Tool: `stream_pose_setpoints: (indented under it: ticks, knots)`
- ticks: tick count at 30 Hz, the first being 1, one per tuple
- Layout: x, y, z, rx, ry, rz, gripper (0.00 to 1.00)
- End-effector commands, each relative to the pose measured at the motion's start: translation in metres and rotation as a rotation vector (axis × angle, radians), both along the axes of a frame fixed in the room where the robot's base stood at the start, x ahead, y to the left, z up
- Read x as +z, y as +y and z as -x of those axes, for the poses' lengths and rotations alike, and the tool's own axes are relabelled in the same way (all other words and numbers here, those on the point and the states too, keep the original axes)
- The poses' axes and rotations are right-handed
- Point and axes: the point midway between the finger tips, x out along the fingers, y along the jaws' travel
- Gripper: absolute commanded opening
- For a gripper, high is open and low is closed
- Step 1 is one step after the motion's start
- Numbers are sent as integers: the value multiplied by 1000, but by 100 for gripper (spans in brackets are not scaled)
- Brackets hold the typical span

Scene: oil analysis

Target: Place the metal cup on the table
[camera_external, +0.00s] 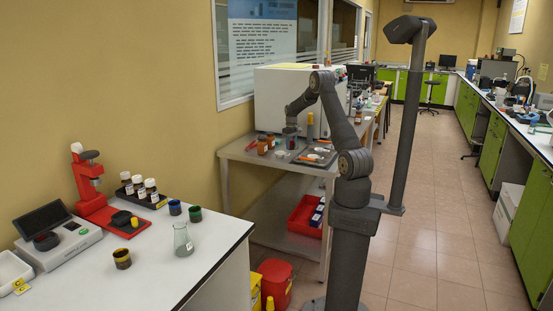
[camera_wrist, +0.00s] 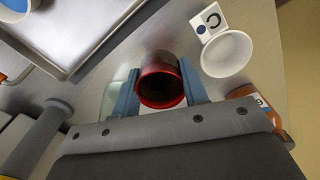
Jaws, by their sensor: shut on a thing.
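My gripper (camera_wrist: 160,92) is shut on a round cup (camera_wrist: 160,60), which has a red rim and a dark, shiny inside. This looks like the metal cup; its mouth faces the wrist camera. One blue-grey finger is on each side of it. In the external view my gripper (camera_external: 291,133) is low over the grey table (camera_external: 235,153), near the white box-shaped machine. I cannot tell whether the cup touches the table.
A white cup (camera_wrist: 227,54) stands right of the held cup, beside a small marked tile (camera_wrist: 208,21). An orange-brown jar (camera_wrist: 257,103) is lower right. A metal tray (camera_wrist: 70,72) lies to the left.

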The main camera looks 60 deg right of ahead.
Motion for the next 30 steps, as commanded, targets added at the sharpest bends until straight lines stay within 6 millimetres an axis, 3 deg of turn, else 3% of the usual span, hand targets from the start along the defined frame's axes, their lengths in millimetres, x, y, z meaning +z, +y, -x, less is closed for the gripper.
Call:
stream_pose_setpoints:
  ticks: [6,17,18,20,30]
  knots:
    - [-29,0,1,0,1,-2,18]
    - [-33,0,1,0,1,-2,18]
    - [-32,0,1,0,1,0,48]
    - [-32,0,1,0,1,-1,60]
    - [-30,0,1,1,1,0,62]
